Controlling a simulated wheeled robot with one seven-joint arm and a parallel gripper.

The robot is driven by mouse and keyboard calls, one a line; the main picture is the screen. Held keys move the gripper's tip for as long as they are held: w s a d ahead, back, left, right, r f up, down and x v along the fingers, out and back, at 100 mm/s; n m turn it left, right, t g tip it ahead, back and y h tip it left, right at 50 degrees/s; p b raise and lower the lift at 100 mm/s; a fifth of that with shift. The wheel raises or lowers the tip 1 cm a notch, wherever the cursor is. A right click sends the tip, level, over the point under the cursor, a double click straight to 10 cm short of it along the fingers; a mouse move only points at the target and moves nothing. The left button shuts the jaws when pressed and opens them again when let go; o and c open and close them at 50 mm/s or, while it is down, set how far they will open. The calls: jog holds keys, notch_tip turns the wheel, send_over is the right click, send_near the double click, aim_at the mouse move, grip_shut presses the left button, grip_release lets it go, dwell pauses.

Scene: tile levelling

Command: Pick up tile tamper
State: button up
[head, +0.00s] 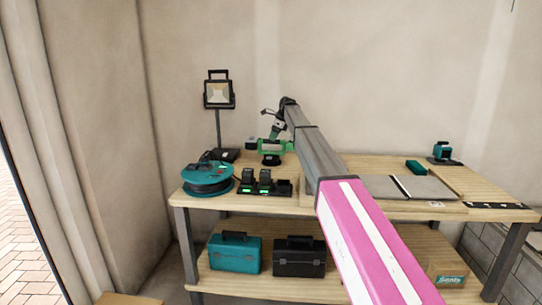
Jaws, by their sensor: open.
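A green and black tool, which looks like the tile tamper (270,147), stands on the back left of the wooden workbench (308,201). It has a green body and a dark round foot. My gripper (275,134) points down right at the top of this tool, at the far end of my pink and grey arm. Its jaws are open. The fingers are small and dark here, so I cannot tell whether they sit around the tool's handle or just above it.
Grey tiles (425,187) lie to the right, with a teal levelling device (443,151) behind. Toolboxes (235,253) sit on the lower shelf.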

aim_at(271, 143)
jog(key=shift+x, duration=2.15)
jog(key=shift+s+f, duration=0.1)
jog(key=shift+f, duration=0.15)
grip_shut()
